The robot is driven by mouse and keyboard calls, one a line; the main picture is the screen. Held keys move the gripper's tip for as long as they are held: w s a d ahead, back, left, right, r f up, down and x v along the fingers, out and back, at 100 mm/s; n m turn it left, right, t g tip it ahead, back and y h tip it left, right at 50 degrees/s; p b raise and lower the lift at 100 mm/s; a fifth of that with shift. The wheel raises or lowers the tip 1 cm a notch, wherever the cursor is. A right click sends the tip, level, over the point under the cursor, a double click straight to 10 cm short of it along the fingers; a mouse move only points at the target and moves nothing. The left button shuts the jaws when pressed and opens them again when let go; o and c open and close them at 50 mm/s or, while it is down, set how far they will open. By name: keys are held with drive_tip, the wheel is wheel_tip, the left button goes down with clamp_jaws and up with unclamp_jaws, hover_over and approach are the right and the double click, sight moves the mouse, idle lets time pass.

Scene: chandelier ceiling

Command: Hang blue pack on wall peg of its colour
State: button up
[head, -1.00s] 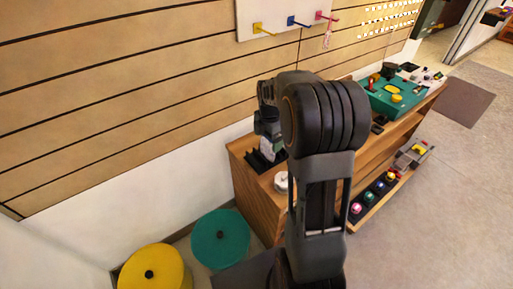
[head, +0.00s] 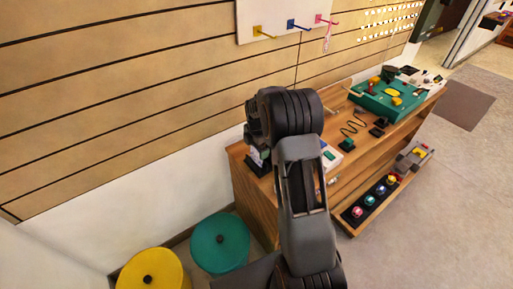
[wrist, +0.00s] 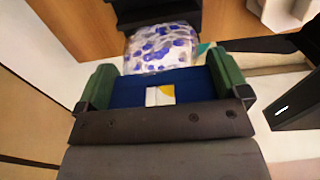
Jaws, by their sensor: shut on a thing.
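The blue pack (wrist: 160,50) is a clear bag of blue pieces under a blue header card with a white and yellow label. In the wrist view my gripper (wrist: 164,80) has its green-padded fingers at either side of the card and is shut on it. The blue wall peg (head: 297,24) sticks out from a white board (head: 248,20), between a yellow peg (head: 262,32) and a pink peg (head: 324,19). A small pink item hangs at the pink peg. The blue peg looks bare.
A wooden counter (head: 262,205) with a green case (head: 390,98), a cable and small items stands along the wall. A low shelf (head: 352,217) holds several coloured round things. Yellow (head: 152,270) and teal (head: 220,242) round bins stand at the lower left.

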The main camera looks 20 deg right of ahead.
drive_tip(key=shift+f, duration=0.15)
drive_tip(key=shift+f, duration=0.15)
drive_tip(key=o, duration=0.8)
drive_tip(key=shift+b, duration=0.3)
